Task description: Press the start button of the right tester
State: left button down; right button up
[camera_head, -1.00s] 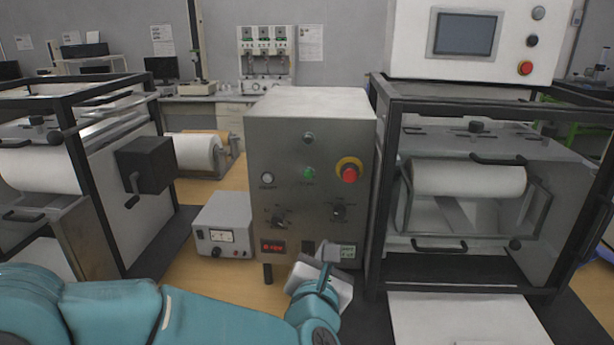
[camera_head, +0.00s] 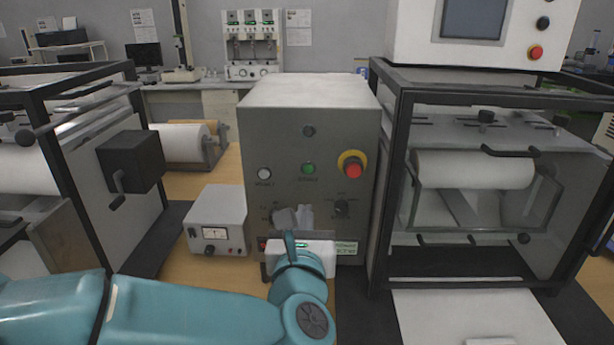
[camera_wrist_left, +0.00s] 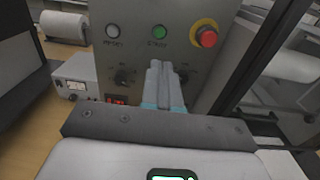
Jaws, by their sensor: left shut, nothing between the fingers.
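The grey control box (camera_head: 270,115) stands in the middle of the head view, left of the right tester (camera_head: 480,225). Its front carries a green button (camera_head: 308,169), a white button (camera_head: 264,174) to the left, and a red emergency knob on a yellow ring (camera_head: 352,168) to the right. My left gripper (camera_head: 293,217) is shut and empty in front of the panel, below the green button, hiding part of the lower panel. In the left wrist view the fingertips (camera_wrist_left: 160,68) point up at the panel, just below the green button (camera_wrist_left: 159,32). I see no contact. My right gripper is not in view.
A small power supply (camera_head: 217,220) sits left of the control box. The left tester (camera_head: 85,165) stands further left with a crank box on its side. A white console with a screen (camera_head: 474,20) sits above the right tester. Black frame posts flank the control box.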

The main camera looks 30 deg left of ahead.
aim_at(307, 168)
pick_arm(q)
jog(key=p+x, duration=0.4)
jog(key=x, duration=1)
jog(key=shift+d, duration=0.1)
jog(key=shift+w+a+f+b, duration=0.3)
jog(key=shift+w+b, duration=0.1)
jog(key=shift+b, duration=0.65)
jog(key=shift+w+r+b, duration=0.1)
jog(key=shift+r+b, duration=0.1)
jog(key=shift+b, duration=0.15)
jog(key=shift+a+r, duration=0.15)
jog(key=shift+r, duration=0.3)
jog(key=shift+f, duration=0.1)
